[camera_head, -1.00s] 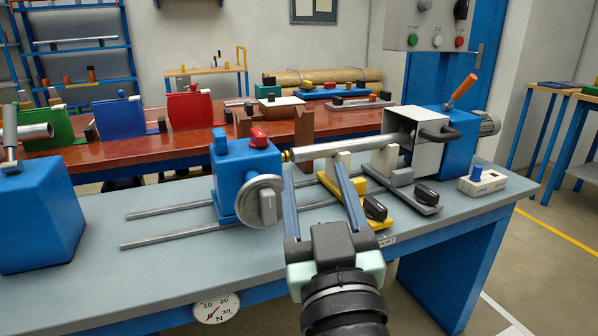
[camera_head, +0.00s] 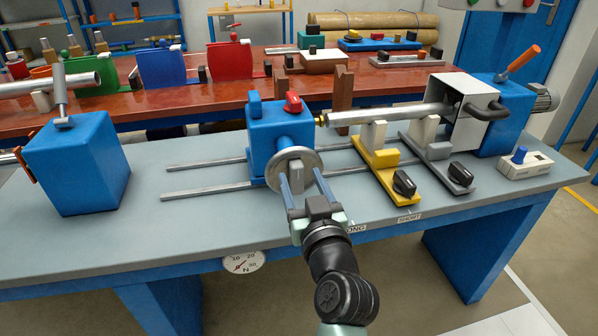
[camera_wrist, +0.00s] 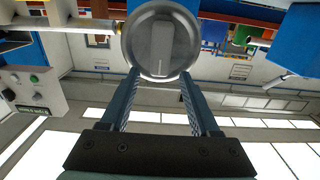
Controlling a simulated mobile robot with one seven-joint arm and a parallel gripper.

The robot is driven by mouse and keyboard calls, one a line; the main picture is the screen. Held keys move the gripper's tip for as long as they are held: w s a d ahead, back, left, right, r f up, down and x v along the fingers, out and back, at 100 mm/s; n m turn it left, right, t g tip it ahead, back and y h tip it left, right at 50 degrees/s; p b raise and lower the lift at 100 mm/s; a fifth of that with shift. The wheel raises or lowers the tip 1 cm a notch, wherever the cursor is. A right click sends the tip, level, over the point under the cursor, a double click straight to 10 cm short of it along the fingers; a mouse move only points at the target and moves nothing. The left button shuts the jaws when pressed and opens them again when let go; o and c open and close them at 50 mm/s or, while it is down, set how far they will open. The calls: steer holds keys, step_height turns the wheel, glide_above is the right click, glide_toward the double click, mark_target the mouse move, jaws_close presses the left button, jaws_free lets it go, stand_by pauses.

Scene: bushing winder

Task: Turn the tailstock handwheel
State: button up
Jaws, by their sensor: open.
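The tailstock (camera_head: 279,135) is a blue block with a red lever (camera_head: 292,103) on top. Its grey handwheel (camera_head: 302,157) faces me, with a grey bar-shaped grip (camera_head: 294,179) upright on its face. My gripper (camera_head: 301,176) is open and in front of the wheel, its fingers to the left and right of the grip in the head view. In the wrist view, the handwheel (camera_wrist: 162,40) is just beyond my fingertips (camera_wrist: 160,73), with the grip centred between the finger lines. I cannot tell whether the fingertips reach alongside the grip or touch the wheel.
Two rails (camera_head: 206,193) run along the grey bench (camera_head: 120,240). Right of the tailstock stand a yellow support (camera_head: 378,174) and a grey support (camera_head: 438,163) with black knobs, under a metal tube (camera_head: 390,115). A blue block (camera_head: 78,165) stands left. The bench's front left is clear.

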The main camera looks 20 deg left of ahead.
mark_target(295, 173)
steer(key=shift+x, duration=1.3)
steer(key=shift+c, duration=0.3)
jaws_close()
